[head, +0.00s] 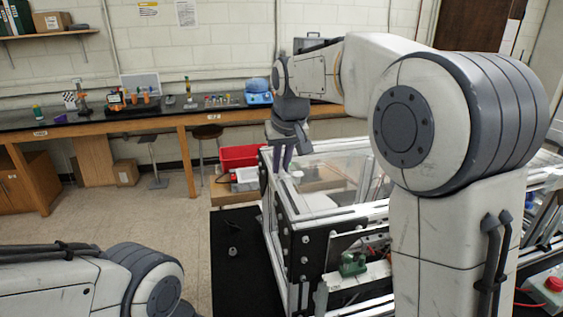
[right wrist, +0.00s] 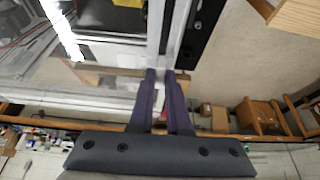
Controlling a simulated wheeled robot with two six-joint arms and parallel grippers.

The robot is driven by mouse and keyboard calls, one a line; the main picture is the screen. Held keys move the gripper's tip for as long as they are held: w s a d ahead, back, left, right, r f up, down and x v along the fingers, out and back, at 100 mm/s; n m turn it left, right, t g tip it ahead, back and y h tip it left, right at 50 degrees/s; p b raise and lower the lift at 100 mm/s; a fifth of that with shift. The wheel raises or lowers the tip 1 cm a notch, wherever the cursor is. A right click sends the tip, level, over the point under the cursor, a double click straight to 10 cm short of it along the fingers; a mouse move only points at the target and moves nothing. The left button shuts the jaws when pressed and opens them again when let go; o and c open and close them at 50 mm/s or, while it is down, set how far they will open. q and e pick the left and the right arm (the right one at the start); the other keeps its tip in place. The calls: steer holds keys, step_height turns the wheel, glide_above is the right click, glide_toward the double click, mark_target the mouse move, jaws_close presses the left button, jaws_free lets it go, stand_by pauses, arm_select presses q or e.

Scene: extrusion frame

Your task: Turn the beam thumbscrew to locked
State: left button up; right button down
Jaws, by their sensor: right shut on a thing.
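The extrusion frame (head: 275,205) stands in the middle of the head view, with clear panels and silver beams. My right gripper (head: 285,168) points down at the far left corner of its top. In the right wrist view its two dark purple fingers (right wrist: 160,76) are close together at the end of a silver beam (right wrist: 157,35). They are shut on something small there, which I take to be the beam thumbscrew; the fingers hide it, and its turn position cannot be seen. Only a link of my left arm shows at the lower left; its gripper is out of view.
A long workbench (head: 160,121) with tools and a blue case (head: 258,91) runs along the wall. A red bin (head: 239,156) stands behind the frame. A black mat (head: 231,270) with small dark items lies left of it.

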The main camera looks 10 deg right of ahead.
stand_by(0.4)
steer(key=c, duration=0.9)
jaws_free()
steer(key=v, duration=1)
steer(key=shift+a+r+b, duration=0.1)
steer(key=shift+r+b, duration=0.15)
steer(key=shift+b, duration=0.15)
